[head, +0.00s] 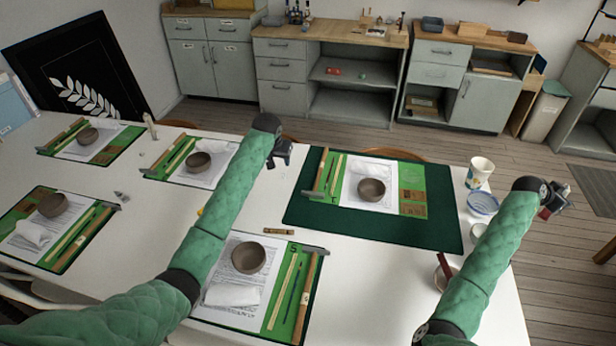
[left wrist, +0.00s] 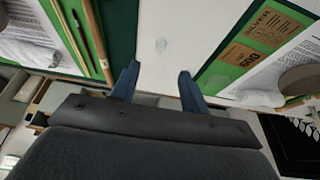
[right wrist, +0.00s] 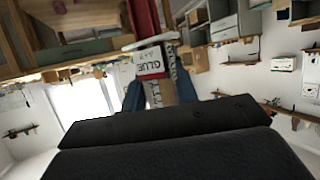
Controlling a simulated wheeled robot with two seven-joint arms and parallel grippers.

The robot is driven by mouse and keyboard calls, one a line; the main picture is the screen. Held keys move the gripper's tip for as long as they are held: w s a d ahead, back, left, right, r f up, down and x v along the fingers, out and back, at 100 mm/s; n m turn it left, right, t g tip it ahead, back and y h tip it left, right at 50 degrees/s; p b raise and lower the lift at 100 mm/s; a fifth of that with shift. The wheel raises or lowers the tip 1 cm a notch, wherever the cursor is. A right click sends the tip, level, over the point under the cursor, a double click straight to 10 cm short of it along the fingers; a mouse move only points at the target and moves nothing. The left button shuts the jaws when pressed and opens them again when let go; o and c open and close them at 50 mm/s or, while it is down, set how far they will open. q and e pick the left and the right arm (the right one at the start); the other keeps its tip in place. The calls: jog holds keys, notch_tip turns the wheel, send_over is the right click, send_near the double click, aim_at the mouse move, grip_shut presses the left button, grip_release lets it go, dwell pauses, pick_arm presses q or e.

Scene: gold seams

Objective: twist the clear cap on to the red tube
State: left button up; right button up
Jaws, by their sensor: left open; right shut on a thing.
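The red tube (right wrist: 145,18), with a white label reading GLUE, is held between the blue fingers of my right gripper (right wrist: 158,82). In the head view a bit of red shows at my right gripper (head: 554,200), raised at the right beyond the table edge. My left gripper (left wrist: 158,76) is open and empty, pointing down over the white table. A small, faint clear round thing, which looks like the clear cap (left wrist: 161,44), lies on the table just ahead of its fingertips. In the head view my left gripper (head: 281,153) is above the table's middle; I cannot make out the cap there.
A dark green mat (head: 300,207) with a bowl (head: 371,190) lies right of my left gripper. Several other place settings cover the white table. A paper cup (head: 480,172) and a blue-rimmed dish (head: 483,204) stand near the right edge. Cabinets (head: 285,75) line the wall.

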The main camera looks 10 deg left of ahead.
pick_arm(q)
jog(key=p, duration=0.2)
send_near(283, 175)
jog(key=shift+d+x, duration=0.25)
jog(key=shift+x, duration=0.95)
jog(key=shift+w+f, duration=0.15)
jog(key=shift+f, duration=0.55)
jog(key=shift+w+f+p, duration=0.25)
jog(key=shift+f+p, duration=0.1)
jog(key=shift+p, duration=0.35)
jog(key=p+x, duration=0.1)
jog(key=x, duration=0.2)
jog(key=shift+w+a, duration=0.15)
jog(key=shift+w+f, duration=0.2)
jog(key=shift+f, duration=0.45)
